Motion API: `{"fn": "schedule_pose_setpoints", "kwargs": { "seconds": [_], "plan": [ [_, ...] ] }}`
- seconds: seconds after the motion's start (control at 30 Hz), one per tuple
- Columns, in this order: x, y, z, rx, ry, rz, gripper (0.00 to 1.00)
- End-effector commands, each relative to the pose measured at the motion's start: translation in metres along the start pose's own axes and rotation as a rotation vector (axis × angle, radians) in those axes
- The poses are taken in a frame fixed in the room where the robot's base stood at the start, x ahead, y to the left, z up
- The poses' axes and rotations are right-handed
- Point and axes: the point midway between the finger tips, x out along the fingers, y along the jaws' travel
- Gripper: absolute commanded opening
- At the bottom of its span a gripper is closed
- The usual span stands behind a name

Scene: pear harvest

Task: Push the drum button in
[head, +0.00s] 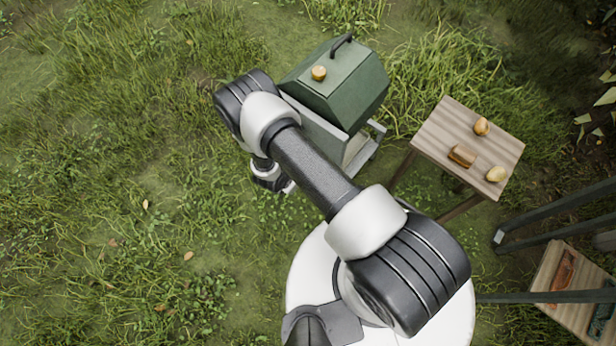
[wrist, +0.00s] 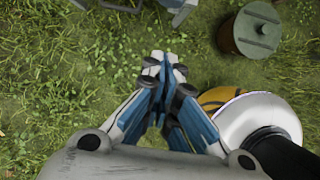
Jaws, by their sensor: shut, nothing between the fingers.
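A dark green faceted drum (head: 350,82) with a black handle (head: 342,41) rests on a grey stand (head: 323,137) in the head view. A small round yellow-brown thing (head: 319,73) sits on its top. I cannot make out a button on the drum; my arm covers part of the stand. My gripper (wrist: 163,62) is shut and empty in the wrist view, with its fingertips together over grass. In the head view its fingers are hidden, and my wrist is low to the left of the stand, apart from the drum.
A wooden table (head: 448,123) at the right holds two yellowish fruits (head: 481,127) (head: 496,174) and a brown block (head: 462,156). Another wooden surface (head: 548,270) is at lower right, near dark bars (head: 560,212). A lidded green container (wrist: 250,30) stands at upper right in the wrist view. Grass at left is free.

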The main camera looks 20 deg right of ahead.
Motion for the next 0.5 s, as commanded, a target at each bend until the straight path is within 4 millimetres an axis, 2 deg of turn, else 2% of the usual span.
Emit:
{"fn": "schedule_pose_setpoints", "kwargs": {
  "seconds": [0.17, 0.5],
  "plan": [
    [0.021, -0.001, -0.001, 0.002, 0.0, -0.002, 0.0],
    [0.094, -0.001, -0.002, 0.003, 0.001, -0.002, 0.0]
  ]
}}
